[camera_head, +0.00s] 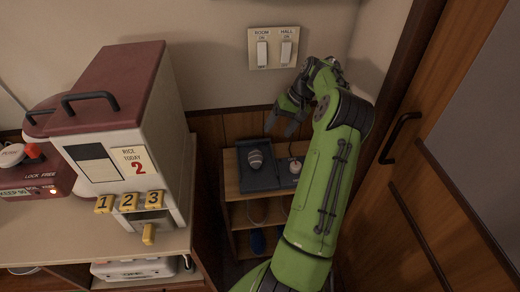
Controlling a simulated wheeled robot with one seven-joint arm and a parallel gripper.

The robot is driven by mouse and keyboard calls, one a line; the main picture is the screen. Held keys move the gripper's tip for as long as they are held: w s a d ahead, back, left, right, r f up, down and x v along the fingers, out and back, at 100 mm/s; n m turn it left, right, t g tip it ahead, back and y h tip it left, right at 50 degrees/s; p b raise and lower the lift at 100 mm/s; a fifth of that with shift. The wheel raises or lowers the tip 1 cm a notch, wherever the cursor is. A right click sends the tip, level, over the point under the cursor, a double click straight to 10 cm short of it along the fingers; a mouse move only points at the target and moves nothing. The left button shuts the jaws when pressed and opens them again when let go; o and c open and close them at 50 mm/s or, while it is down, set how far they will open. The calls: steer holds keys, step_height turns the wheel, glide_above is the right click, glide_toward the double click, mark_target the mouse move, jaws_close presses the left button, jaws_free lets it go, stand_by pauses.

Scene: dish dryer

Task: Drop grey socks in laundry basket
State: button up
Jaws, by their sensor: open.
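My gripper (282,124) is at the end of my green arm, pointing down with its fingers apart. It appears empty. It is above the back of a small wooden shelf, under the wall switches. A small rounded grey striped thing (256,159) lies in the left part of a dark tray (258,183) on the shelf top, below the gripper in the picture and apart from it. It may be the grey socks, but it is too small to be sure. I see no laundry basket.
The shelf (231,180) stands between a counter (120,236) with a rice dispenser (128,120) on the left and a wooden door (455,150) on the right. A small pale thing (294,166) lies right of the tray. A blue thing (257,242) is lower down.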

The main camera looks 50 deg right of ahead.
mark_target(260, 159)
steer(key=b+x, duration=0.6)
steer(key=x, duration=1)
steer(key=shift+s+a+b, duration=0.2)
steer(key=shift+b, duration=0.1)
steer(key=shift+r, duration=0.2)
steer(key=shift+c, duration=0.2)
steer(key=c, duration=0.9)
step_height(260, 159, up, 10)
steer(key=p, duration=0.4)
